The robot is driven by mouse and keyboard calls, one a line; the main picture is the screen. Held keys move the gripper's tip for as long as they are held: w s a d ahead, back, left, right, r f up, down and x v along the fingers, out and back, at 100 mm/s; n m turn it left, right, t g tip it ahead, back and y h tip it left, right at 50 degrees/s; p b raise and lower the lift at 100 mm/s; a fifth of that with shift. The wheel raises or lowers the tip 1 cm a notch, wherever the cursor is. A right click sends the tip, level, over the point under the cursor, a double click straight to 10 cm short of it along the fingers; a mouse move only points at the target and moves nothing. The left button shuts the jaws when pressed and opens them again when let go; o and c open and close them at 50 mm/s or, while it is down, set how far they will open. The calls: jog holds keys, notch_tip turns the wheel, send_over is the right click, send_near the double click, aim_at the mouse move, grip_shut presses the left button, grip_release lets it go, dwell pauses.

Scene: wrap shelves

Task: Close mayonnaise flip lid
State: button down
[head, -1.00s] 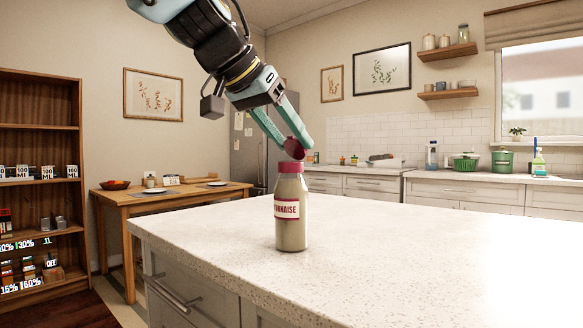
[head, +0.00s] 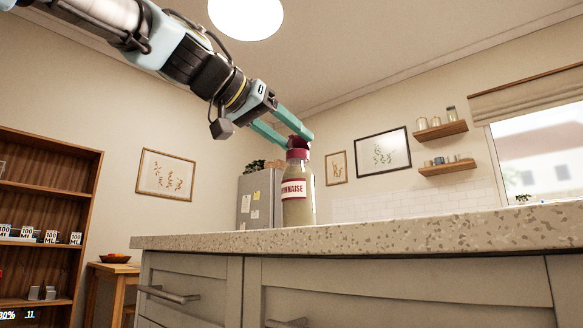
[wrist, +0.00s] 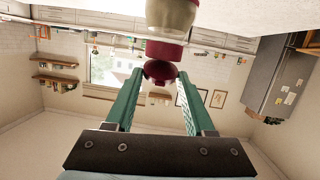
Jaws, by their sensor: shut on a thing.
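The mayonnaise bottle (head: 297,203) stands upright on the counter, with a pale body, a label and a dark red cap (head: 298,154). Its dark red flip lid (head: 299,142) is raised and tilted above the cap. My gripper (head: 296,141) reaches down from the upper left, with its teal fingers shut on the lid. In the wrist view, the lid (wrist: 160,72) sits between the two fingertips (wrist: 161,77), beside the cap (wrist: 164,51) and bottle (wrist: 172,17). The fingers partly cover the lid in the head view.
The speckled counter (head: 430,230) is clear around the bottle. A wooden shelf unit (head: 45,190) stands at the left, and a grey fridge (head: 258,205) is behind the bottle. Drawers (head: 190,285) form the counter front.

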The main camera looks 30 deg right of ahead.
jog(key=shift+a+f+h+b, duration=0.15)
jog(key=shift+f+h+b, duration=0.65)
jog(key=shift+b, duration=2.6)
jog(key=shift+r+t+h+b, duration=0.2)
jog(key=shift+t+h+b, duration=0.15)
jog(key=shift+b, duration=0.3)
jog(key=shift+c, duration=1.2)
grip_release()
jog(key=shift+r, duration=0.1)
jog(key=shift+a, duration=0.1)
